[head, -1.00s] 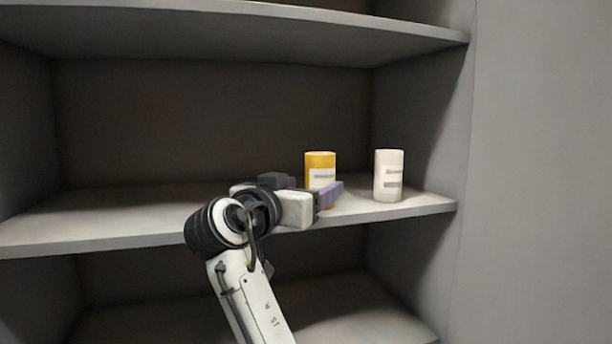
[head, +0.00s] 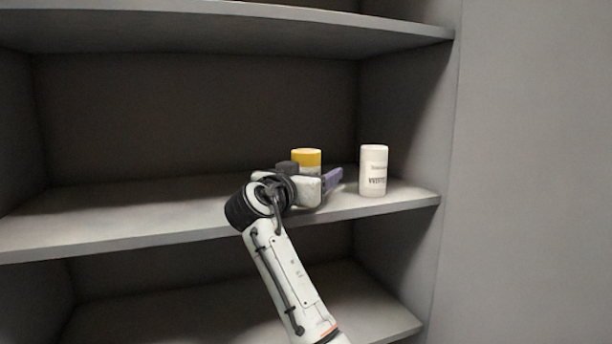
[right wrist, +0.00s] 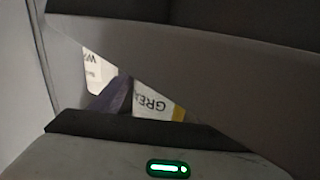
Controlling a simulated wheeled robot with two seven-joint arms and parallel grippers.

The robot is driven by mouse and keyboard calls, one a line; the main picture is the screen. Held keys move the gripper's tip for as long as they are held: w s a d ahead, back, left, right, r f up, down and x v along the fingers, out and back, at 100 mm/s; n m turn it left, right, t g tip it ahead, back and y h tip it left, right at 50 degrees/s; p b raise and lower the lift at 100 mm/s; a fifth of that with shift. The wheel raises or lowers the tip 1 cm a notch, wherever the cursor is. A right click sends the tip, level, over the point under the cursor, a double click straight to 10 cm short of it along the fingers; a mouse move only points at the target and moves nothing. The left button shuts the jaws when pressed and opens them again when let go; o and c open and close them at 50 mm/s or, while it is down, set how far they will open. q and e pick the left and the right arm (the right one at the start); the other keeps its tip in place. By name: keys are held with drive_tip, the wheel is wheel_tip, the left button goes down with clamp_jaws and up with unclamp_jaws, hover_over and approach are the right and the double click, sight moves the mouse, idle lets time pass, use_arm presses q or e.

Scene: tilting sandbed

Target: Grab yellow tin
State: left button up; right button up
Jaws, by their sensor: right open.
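The yellow tin (head: 306,157) stands upright on the middle shelf. Its lower part is hidden behind my right gripper (head: 320,180) in the head view. In the right wrist view its white label (right wrist: 152,103) shows upside down with a yellow edge. My right gripper is open, just in front of the tin. One purple finger (right wrist: 113,97) lies between the yellow tin and the white tin. The other finger is hidden, so I cannot tell whether the tin is between both. My left gripper is not in view.
A white tin (head: 373,171) stands close on the right, near the shelf's right wall. The middle shelf board (head: 110,228) is bare to the left. The upper shelf board (head: 200,32) spans overhead.

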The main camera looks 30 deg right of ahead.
drive_tip(key=c, duration=1.4)
